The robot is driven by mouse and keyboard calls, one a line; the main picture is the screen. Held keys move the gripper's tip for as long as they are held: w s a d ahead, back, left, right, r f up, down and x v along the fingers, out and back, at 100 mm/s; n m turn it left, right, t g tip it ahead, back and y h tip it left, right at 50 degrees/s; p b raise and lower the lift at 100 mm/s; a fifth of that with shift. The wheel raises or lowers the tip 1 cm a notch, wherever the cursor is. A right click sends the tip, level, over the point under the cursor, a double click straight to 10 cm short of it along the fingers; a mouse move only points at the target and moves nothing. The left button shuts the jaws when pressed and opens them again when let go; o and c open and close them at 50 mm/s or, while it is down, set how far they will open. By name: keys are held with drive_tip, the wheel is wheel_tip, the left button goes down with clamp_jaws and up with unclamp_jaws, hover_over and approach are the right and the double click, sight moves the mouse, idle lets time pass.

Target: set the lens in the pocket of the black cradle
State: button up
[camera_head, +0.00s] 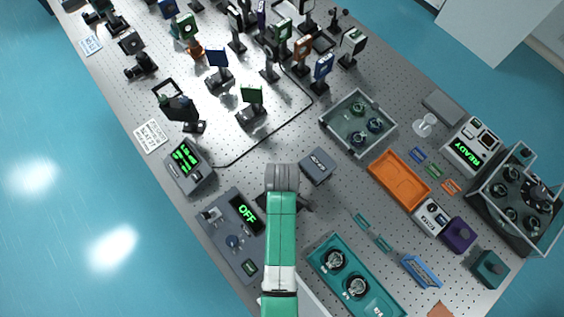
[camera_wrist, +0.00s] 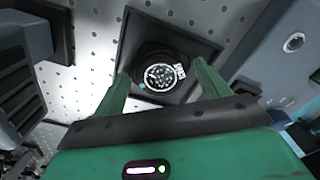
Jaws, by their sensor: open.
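In the wrist view, the black cradle (camera_wrist: 197,44) is a dark square base with a round middle. A round, clear lens (camera_wrist: 160,77) with a speckled look and a small white label at its edge appears within that round middle. My gripper (camera_wrist: 161,70) is open, with one green finger on each side of the lens. I cannot tell whether the fingers touch it or how fully it sits in the pocket. In the head view, my arm covers most of the cradle; a dark part (camera_head: 299,203) shows to its right.
A grey box (camera_head: 317,166) stands just beyond my gripper, and a control panel with an OFF display (camera_head: 232,237) lies to the left. A teal tray (camera_head: 322,247) with round mounts is at the lower right. An orange tray (camera_head: 399,181) and a grey tray (camera_head: 330,122) stand farther right.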

wheel_tip(320, 180, up, 12)
drive_tip(key=p, duration=0.1)
drive_tip(key=shift+p, duration=0.3)
drive_tip(key=w+r+m+t, duration=0.35)
drive_tip(key=w+r, duration=0.25)
drive_tip(key=r, duration=0.3)
drive_tip(key=w+r+m+t, duration=0.2)
drive_tip(key=w+r+t, duration=0.35)
drive_tip(key=r, duration=0.45)
wheel_tip(320, 180, up, 19)
drive_tip(key=w+m+t, duration=0.2)
drive_tip(key=m+t, duration=0.2)
drive_tip(key=t, duration=0.2)
drive_tip(key=s+r+m+t, duration=0.2)
drive_tip(key=s+r+t, duration=0.3)
drive_tip(key=r, duration=0.7)
drive_tip(key=s+r+m+t, duration=0.3)
drive_tip(key=s+r+t, duration=0.2)
drive_tip(key=s+r, duration=0.3)
wheel_tip(320, 180, up, 4)
drive_tip(key=shift+a+r, duration=0.15)
drive_tip(key=shift+a, duration=0.05)
